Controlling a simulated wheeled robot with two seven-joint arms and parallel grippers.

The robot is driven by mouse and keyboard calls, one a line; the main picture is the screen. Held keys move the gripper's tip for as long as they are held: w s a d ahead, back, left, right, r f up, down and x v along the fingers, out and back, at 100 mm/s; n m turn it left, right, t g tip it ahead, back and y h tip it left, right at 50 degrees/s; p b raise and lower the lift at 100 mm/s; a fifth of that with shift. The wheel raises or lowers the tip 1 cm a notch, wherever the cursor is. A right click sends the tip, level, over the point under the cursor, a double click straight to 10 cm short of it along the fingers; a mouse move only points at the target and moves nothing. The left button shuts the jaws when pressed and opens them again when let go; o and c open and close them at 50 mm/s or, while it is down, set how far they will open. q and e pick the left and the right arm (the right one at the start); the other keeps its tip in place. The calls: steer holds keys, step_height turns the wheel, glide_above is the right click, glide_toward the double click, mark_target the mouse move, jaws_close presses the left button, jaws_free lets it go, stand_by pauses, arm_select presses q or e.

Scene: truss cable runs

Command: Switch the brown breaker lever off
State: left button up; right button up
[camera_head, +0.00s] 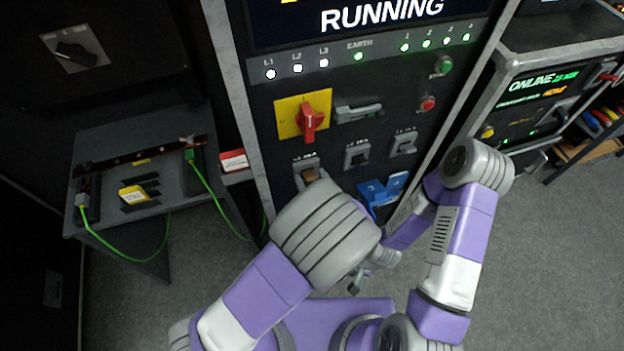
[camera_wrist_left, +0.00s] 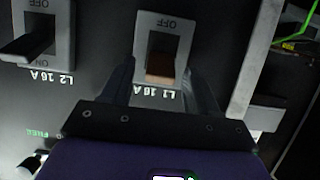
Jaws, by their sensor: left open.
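The brown breaker lever (camera_head: 311,175) is on the cabinet front, in the breaker at the left of the lower row. In the left wrist view, the brown lever (camera_wrist_left: 160,67) sits in a grey frame, at the end near the L1 16 A label and away from the OFF mark. My left gripper (camera_wrist_left: 160,78) is open, with one finger on each side of the lever; I cannot tell whether they touch it. In the head view my left wrist hides this gripper. My right gripper (camera_head: 359,281) is low beside my arms, small and partly hidden.
Two grey breakers (camera_head: 357,154) (camera_head: 404,143) stand to the right. A red rotary switch on a yellow plate (camera_head: 289,117) and a grey handle (camera_head: 358,112) are above. A blue part (camera_head: 382,190) lies below. A side table (camera_head: 112,215) with green cables is at left.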

mark_target(307, 172)
arm_select(q)
steer(key=shift+c, duration=0.2)
steer(key=c, duration=1)
steer(key=shift+s+f+t+b, duration=0.1)
steer(key=shift+f+t+b, duration=0.2)
steer(key=shift+b, duration=0.3)
step_height(307, 172, down, 5)
steer(key=t+y+b, duration=0.1)
steer(key=t+b, duration=0.3)
steer(key=b, duration=0.4)
steer(key=t+y+b, duration=0.1)
steer(key=t+b, duration=0.3)
steer(key=b, duration=0.4)
steer(key=shift+s+r+y, duration=0.1)
steer(key=shift+s+y, duration=0.05)
steer(key=shift+y, duration=0.25)
steer(key=shift+t+b, duration=0.6)
steer(key=shift+b, duration=0.1)
steer(key=shift+w+f+t+y+b, duration=0.3)
steer(key=shift+t+y+b, duration=0.1)
steer(key=shift+t, duration=0.4)
steer(key=o, duration=1)
